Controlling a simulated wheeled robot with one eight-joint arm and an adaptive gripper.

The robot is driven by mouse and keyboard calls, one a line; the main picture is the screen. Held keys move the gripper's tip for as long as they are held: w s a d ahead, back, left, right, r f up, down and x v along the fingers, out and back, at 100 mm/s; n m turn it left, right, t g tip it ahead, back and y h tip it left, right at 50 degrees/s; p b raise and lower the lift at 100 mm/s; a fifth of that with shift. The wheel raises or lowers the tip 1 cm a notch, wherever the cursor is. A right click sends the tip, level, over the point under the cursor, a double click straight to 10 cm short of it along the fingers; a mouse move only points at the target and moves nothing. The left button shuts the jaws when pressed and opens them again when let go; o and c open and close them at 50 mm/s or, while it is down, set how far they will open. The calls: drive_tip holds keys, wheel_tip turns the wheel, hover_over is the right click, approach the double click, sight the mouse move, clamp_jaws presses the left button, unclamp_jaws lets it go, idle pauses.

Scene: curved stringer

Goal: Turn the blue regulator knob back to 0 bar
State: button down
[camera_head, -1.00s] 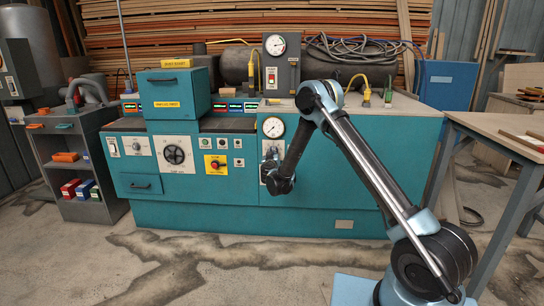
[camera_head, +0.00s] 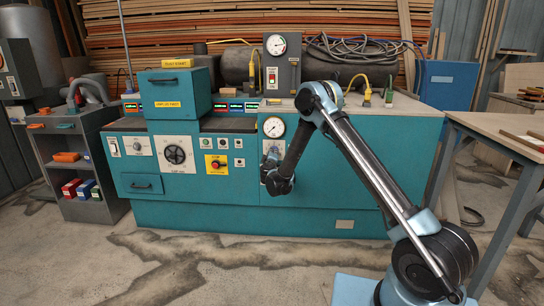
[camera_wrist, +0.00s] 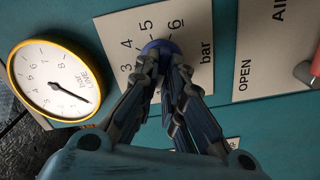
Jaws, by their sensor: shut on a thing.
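The blue regulator knob (camera_wrist: 160,47) shows between my fingertips in the wrist view, on a pale scale plate (camera_wrist: 196,22) marked 3 to 6 and "bar". My gripper (camera_wrist: 163,62) is shut on the knob and hides most of it, along with the lower scale marks. The yellow-rimmed line gauge (camera_wrist: 14,62) is beside the plate; its dark needle slants to the lower right in this turned view.
In the wrist view, a second plate (camera_wrist: 262,85) reading "OPEN" and "AIR" is right of the scale, with a red handle (camera_wrist: 308,68) at the edge. A wooden-topped table (camera_head: 500,125) stands at the right; the floor before the machine (camera_head: 270,222) is clear.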

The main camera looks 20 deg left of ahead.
drive_tip(key=n, duration=1)
drive_tip(key=shift+s+a+f+n, duration=0.2)
drive_tip(key=shift+f+n, duration=0.1)
drive_tip(key=shift+f, duration=0.05)
drive_tip(key=shift+n, duration=0.3)
drive_tip(key=c, duration=1.7)
unclamp_jaws()
drive_tip(key=shift+f, duration=0.1)
drive_tip(key=shift+w+d, duration=0.1)
drive_tip(key=v, duration=1.2)
